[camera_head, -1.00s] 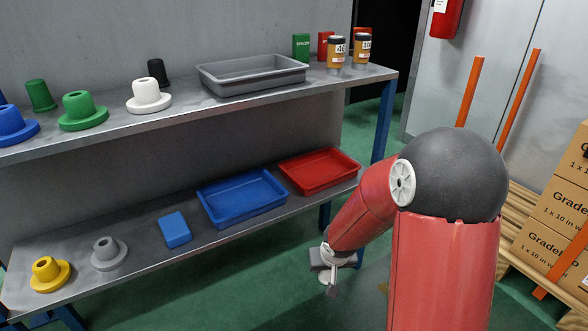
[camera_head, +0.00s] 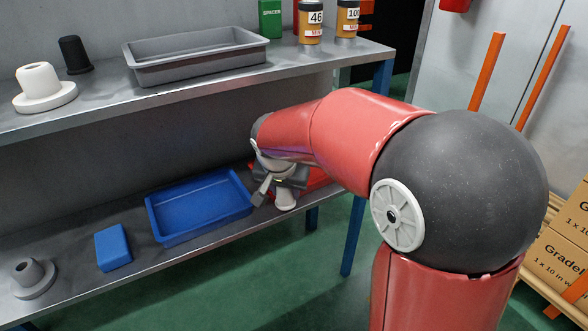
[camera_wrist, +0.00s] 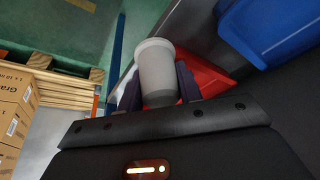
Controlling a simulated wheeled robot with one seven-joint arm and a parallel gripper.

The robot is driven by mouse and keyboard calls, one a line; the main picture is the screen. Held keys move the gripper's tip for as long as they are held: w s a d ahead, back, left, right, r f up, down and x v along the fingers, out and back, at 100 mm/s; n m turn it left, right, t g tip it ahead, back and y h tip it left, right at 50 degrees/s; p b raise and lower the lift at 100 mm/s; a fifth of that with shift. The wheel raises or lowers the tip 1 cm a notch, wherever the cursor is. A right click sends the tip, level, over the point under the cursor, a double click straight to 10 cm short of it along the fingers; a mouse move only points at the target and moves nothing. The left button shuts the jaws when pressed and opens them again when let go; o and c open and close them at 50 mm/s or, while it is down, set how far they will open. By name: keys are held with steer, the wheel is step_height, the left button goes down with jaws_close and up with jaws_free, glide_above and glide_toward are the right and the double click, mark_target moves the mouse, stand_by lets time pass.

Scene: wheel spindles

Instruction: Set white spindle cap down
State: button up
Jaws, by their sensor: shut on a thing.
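My gripper (camera_head: 277,184) is shut on a white spindle cap (camera_head: 286,200), small and partly hidden by the gripper in the head view. In the wrist view the cap (camera_wrist: 157,68) is a pale tapered cup between the two dark fingers. The gripper is at the lower shelf's right part, in front of the red tray (camera_head: 318,179), which my arm mostly hides. In the wrist view the red tray (camera_wrist: 207,76) shows behind the cap. I cannot tell whether the cap touches anything below it.
A blue tray (camera_head: 153,221) lies left of my gripper, with a blue block (camera_head: 113,247) and a grey flanged spindle (camera_head: 34,279) farther left. The upper shelf (camera_head: 210,91) above holds a grey tray (camera_head: 200,67) and a white flanged spindle (camera_head: 40,90).

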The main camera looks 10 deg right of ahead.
steer(key=w+d, duration=0.1)
steer(key=w, duration=0.2)
steer(key=w+d, duration=0.1)
steer(key=w, duration=0.2)
steer(key=w+d+p, duration=0.1)
steer(key=w+d, duration=0.1)
steer(key=w, duration=0.2)
steer(key=shift+s+x, duration=0.15)
steer(key=shift+x, duration=0.75)
steer(key=shift+s+x, duration=0.15)
steer(key=shift+x, duration=0.7)
steer(key=shift+a+f, duration=0.1)
steer(key=shift+f, duration=0.05)
steer(key=o, duration=1)
steer(key=shift+b, duration=0.3)
